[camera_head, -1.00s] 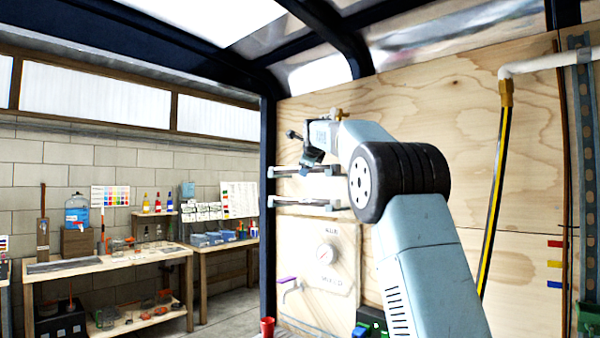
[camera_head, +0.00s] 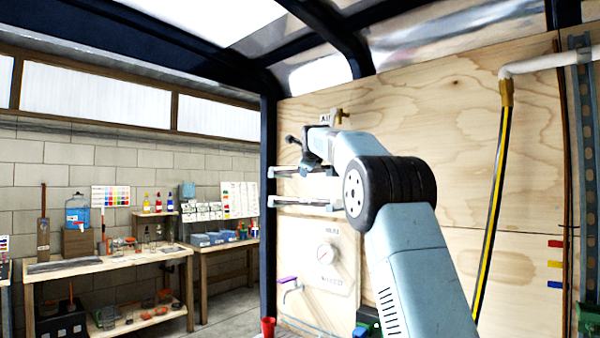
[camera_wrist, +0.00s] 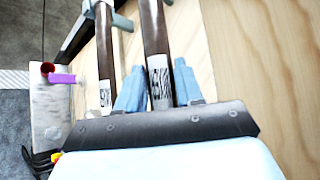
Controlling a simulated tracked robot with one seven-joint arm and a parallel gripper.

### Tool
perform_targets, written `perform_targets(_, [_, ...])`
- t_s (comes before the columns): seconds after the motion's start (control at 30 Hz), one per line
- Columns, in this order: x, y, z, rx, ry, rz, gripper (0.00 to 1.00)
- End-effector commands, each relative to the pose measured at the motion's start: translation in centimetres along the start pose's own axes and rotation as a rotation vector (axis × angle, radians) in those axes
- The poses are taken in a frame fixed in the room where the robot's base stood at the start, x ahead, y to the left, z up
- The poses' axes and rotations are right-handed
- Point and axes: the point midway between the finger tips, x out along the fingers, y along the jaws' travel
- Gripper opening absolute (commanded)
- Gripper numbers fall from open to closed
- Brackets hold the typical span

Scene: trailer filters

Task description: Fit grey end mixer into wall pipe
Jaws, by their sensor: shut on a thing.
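In the wrist view, the two pale blue fingers of my gripper (camera_wrist: 158,92) are closed around a dark, brownish tube (camera_wrist: 154,35) with a black-and-white label. I cannot tell a grey end on it. A second, similar labelled tube (camera_wrist: 105,55) lies to its left, apart from the fingers. In the head view, pale tubes or rails lie horizontally on the plywood wall, an upper one (camera_head: 288,173) and a lower one (camera_head: 300,202). My gripper (camera_head: 312,162) is at the upper one, partly hidden by my wrist. I cannot tell which fitting is the wall pipe.
A brass fitting (camera_head: 339,117) is on the wall above my wrist. A gauge panel (camera_head: 327,265) and a purple-handled tap (camera_head: 288,281) are below, with a red cup (camera_head: 267,327). A yellow-black hose (camera_head: 493,200) hangs at the right. Workbenches stand far left.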

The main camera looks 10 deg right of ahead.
Motion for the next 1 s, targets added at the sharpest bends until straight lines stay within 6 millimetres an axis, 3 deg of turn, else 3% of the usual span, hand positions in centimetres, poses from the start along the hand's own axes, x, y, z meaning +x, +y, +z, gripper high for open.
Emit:
perform_targets(0.23, [0.1, 0.1, -0.1, 0.000, 0.001, 0.003, 0.00])
perform_targets(0.6, [0.0, -0.1, 0.0, 0.000, 0.002, 0.003, 0.00])
perform_targets(0.87, [-0.9, -2.2, 1.0, 0.001, 0.001, 0.000, 0.00])
perform_targets(1.0, [-3.4, -3.8, 1.4, 0.001, -0.001, -0.002, 0.00])
